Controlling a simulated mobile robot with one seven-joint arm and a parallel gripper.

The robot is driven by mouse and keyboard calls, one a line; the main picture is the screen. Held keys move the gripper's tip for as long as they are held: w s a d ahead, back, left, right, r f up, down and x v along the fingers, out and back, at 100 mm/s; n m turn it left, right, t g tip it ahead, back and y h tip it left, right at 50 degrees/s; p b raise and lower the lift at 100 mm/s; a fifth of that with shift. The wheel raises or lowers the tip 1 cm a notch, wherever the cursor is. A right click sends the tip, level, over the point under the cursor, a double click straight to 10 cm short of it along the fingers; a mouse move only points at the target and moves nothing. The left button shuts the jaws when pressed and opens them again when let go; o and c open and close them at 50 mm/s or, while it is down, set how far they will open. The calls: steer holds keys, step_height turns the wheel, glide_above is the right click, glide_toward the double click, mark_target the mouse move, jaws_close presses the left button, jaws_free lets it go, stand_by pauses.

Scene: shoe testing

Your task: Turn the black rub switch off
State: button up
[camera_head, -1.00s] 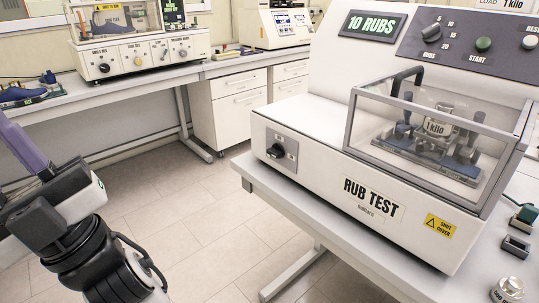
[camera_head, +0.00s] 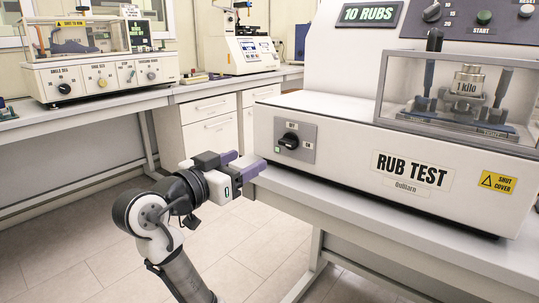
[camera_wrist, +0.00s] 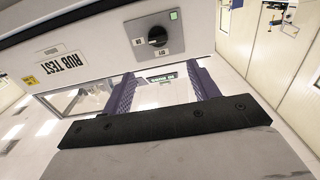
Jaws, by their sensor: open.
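The black rub switch (camera_head: 289,141) is a round knob on a grey plate (camera_head: 309,134) at the left of the rub test machine's (camera_head: 350,152) white front. It also shows near the top of the wrist view (camera_wrist: 158,37).
The machine stands on a white table (camera_head: 370,220), whose front edge is close to my gripper. A clear cover (camera_head: 455,95) encloses a 1 kilo weight (camera_head: 467,80). A second test machine (camera_head: 100,72) stands on the back left bench. The floor between is clear.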

mark_target(285, 143)
steer(key=p+x, duration=0.1)
steer(key=x, duration=1.3)
steer(key=shift+s+d+f, duration=0.1)
steer(key=c, duration=0.9)
steer(key=shift+c, duration=0.2)
